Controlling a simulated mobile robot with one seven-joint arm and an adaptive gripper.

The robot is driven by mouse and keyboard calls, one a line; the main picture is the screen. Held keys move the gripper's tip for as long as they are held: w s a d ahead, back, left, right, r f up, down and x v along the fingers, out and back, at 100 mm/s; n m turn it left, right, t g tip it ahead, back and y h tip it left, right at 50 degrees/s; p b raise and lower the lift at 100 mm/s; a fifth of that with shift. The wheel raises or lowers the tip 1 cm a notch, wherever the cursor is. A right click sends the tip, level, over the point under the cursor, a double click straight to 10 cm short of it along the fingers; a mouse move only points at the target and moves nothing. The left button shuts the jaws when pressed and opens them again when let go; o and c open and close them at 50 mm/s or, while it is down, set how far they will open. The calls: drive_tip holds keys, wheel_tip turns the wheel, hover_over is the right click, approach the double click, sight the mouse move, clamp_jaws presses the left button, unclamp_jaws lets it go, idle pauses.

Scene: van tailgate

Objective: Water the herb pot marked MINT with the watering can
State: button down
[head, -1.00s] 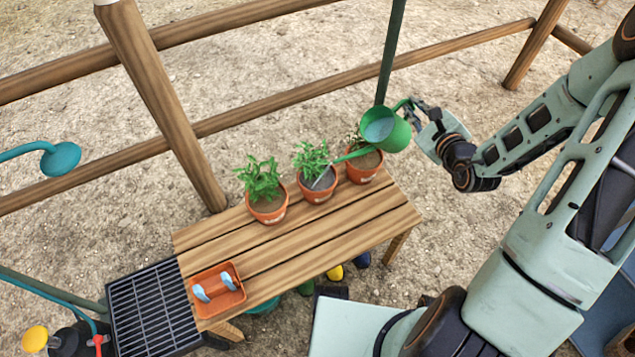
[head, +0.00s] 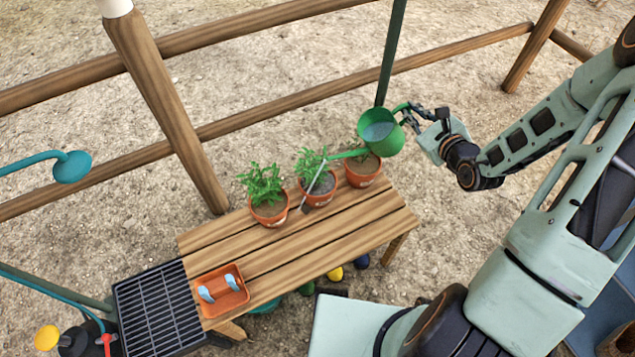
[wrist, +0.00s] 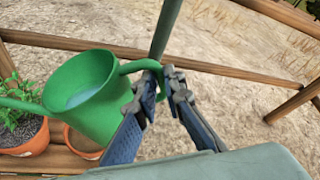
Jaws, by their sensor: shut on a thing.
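The green watering can (head: 380,132) hangs above the right end of the bench, tilted, its spout pointing left over the middle pot. My gripper (head: 412,112) is shut on its handle; in the wrist view the can (wrist: 92,95) is left of my gripper (wrist: 157,80). A thin grey streak, apparently water, runs from the spout tip down to near the middle pot's left rim; whether it lands inside is unclear. Three terracotta herb pots stand in a row: left (head: 270,217), middle (head: 320,198), right (head: 362,179).
The wooden bench (head: 330,235) carries an orange tray (head: 222,307) with light-blue items at its front left. A dark grate (head: 158,310) adjoins its left end. A green post (head: 390,50) stands behind the can. A teal shower head (head: 73,166) is at far left.

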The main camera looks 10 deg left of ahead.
wheel_tip(320, 180, up, 4)
drive_tip(key=m+g+y+p, duration=0.1)
drive_tip(key=m+p, duration=0.1)
drive_tip(key=p, duration=0.2)
drive_tip(key=m+g+y+p, duration=0.1)
drive_tip(key=m+p, duration=0.1)
drive_tip(key=p, duration=0.2)
drive_tip(key=shift+f, duration=0.1)
